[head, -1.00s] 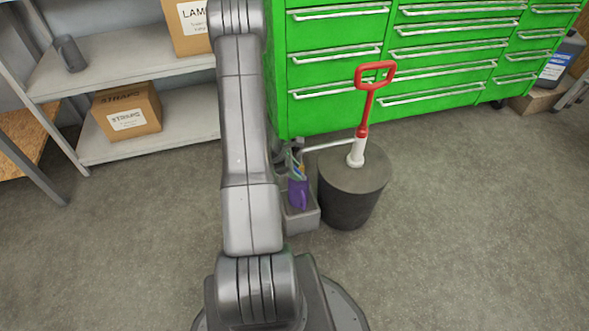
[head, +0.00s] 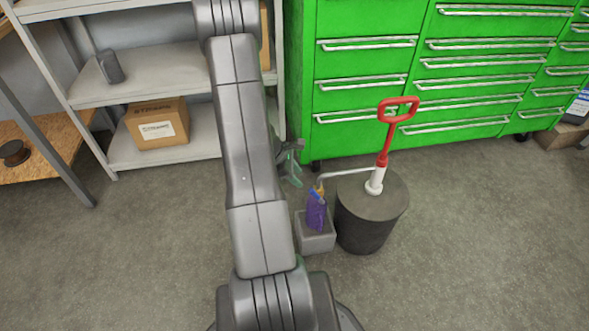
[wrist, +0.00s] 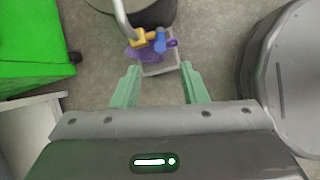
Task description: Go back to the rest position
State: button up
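My gripper (wrist: 160,86) shows in the wrist view with its two green fingers spread apart and nothing between them. In the head view my gripper (head: 290,170) is partly hidden behind my arm, above and left of the bin. A purple object with blue and yellow parts (head: 316,212) stands in a small grey bin (head: 318,243) on the floor. In the wrist view the purple object (wrist: 150,50) lies beyond the fingertips, apart from them.
A dark drum (head: 362,228) with a red-handled pump (head: 384,160) stands beside the bin, its spout reaching over it. A green drawer cabinet (head: 375,60) is behind. A grey shelf (head: 150,90) holds a cardboard box (head: 157,122). The front floor is clear.

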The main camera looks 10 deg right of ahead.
aim_at(314, 193)
jog(key=shift+a+r, duration=0.25)
jog(key=shift+r, duration=0.15)
jog(key=b+x, duration=0.4)
jog(key=x, duration=1)
jog(key=shift+b, duration=0.4)
jog(key=shift+a, duration=0.1)
jog(key=shift+r, duration=0.15)
